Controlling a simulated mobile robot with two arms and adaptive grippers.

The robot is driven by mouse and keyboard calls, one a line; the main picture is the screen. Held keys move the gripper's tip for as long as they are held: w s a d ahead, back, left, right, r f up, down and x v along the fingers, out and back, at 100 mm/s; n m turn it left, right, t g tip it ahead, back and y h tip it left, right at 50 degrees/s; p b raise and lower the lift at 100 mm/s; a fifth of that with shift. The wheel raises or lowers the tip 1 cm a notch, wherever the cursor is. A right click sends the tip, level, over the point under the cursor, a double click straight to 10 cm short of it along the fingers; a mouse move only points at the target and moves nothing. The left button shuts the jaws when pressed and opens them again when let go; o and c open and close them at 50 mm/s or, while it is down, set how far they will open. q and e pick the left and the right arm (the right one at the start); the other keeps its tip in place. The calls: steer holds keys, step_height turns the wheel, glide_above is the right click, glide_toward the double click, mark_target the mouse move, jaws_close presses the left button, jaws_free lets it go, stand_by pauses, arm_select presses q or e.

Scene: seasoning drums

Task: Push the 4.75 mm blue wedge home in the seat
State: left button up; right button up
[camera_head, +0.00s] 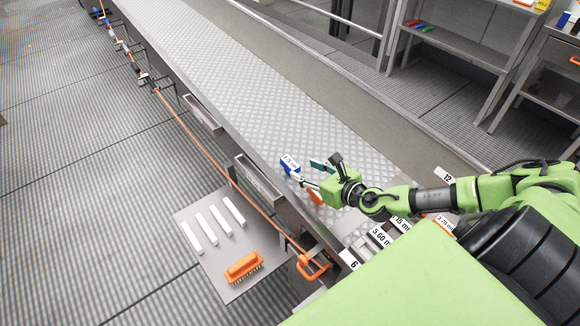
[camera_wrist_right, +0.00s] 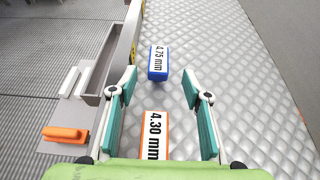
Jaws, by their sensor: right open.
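The blue wedge (camera_head: 290,164), with a white "4.75 mm" label, rests on the patterned metal surface just beyond my right gripper (camera_head: 309,174). In the right wrist view the blue wedge (camera_wrist_right: 158,65) lies ahead of the fingertips, roughly centred between them and apart from both. My right gripper (camera_wrist_right: 160,84) is open, its teal-padded fingers spread wide with nothing gripped. An orange "4.30 mm" wedge (camera_wrist_right: 154,135) lies nearer, between the fingers, and is partly cut off by the gripper body. I cannot make out the seat clearly. My left gripper does not show.
Narrow grey trays (camera_head: 257,181) hang on the surface's near side. An orange cable (camera_head: 215,145) runs along that edge. A grey mat (camera_head: 213,247) holds white bars and an orange brush (camera_head: 243,267). Several labelled blocks (camera_head: 380,237) stand beside my forearm. The surface beyond the blue wedge is clear.

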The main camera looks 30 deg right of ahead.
mark_target(291, 162)
steer(key=x, duration=0.3)
steer(key=shift+w, duration=0.15)
steer(key=shift+w+a, duration=0.1)
steer(key=shift+w, duration=0.35)
steer(key=x, duration=0.4)
steer(key=shift+w+f+p, duration=0.1)
steer(key=shift+w+p, duration=0.15)
steer(key=shift+p, duration=0.05)
jaws_close()
